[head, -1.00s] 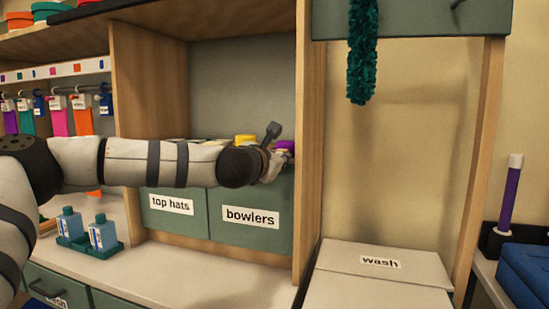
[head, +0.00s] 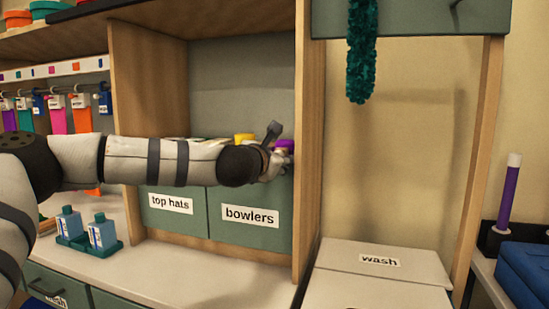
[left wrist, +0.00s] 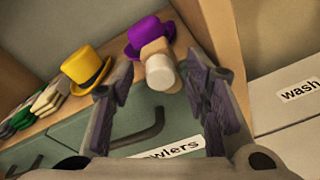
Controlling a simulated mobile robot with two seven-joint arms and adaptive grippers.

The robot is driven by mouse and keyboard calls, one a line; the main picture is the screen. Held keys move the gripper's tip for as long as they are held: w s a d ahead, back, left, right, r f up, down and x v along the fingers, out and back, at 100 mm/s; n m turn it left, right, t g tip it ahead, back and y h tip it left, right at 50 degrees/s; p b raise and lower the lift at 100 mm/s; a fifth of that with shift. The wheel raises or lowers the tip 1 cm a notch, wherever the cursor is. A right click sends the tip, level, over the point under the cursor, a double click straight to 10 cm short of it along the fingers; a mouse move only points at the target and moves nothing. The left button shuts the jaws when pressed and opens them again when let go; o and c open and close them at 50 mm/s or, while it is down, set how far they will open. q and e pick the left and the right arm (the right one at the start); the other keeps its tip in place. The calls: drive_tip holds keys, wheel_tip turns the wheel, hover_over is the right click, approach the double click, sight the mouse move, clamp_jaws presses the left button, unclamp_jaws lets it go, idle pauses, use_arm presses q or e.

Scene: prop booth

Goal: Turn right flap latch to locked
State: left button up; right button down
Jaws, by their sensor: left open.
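The right flap (head: 249,205), a green front labelled "bowlers", is partly covered by my left arm in the head view. In the left wrist view the flap (left wrist: 105,138) has a dark bar handle (left wrist: 128,134). Above it, a tan piece with a pale round end (left wrist: 163,72), which looks like the latch, sits at the flap's upper edge. My left gripper (left wrist: 158,78) is open, with its fingers on either side of this piece; I cannot tell if they touch it. In the head view my left gripper (head: 277,160) hides the latch. My right gripper is not in view.
Purple (left wrist: 150,35) and yellow (left wrist: 85,68) hats stand behind the flap edge. A wooden upright (head: 309,140) stands close right of the gripper. The "top hats" flap (head: 172,222) is on the left. Bottles (head: 102,232) stand on the counter (head: 200,280).

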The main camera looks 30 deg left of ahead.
use_arm(q)
drive_tip(key=v, duration=1.2)
drive_tip(key=s+d+f+m+g+h, duration=0.2)
drive_tip(key=d+f+m, duration=0.25)
drive_tip(key=f, duration=0.65)
drive_tip(key=s+d+f+m+g+h, duration=0.15)
drive_tip(key=d+f+m, duration=0.35)
drive_tip(key=f, duration=0.5)
drive_tip(key=s+d+f+m+g+h, duration=0.1)
drive_tip(key=s+d+f+m+g, duration=0.25)
drive_tip(key=f+m, duration=0.55)
drive_tip(key=s+d+f+m+g, duration=0.2)
drive_tip(key=s+f+m+g, duration=0.5)
drive_tip(key=s+f, duration=1.05)
drive_tip(key=s+a+f+m+g, duration=0.1)
drive_tip(key=s+m, duration=0.2)
drive_tip(key=s, duration=0.4)
drive_tip(key=s+a+f+m+g, duration=0.2)
drive_tip(key=s+m, duration=0.2)
drive_tip(key=s, duration=0.4)
drive_tip(key=shift+s+a+f+g, duration=0.25)
drive_tip(key=shift+f+g, duration=0.05)
drive_tip(key=shift+f, duration=0.05)
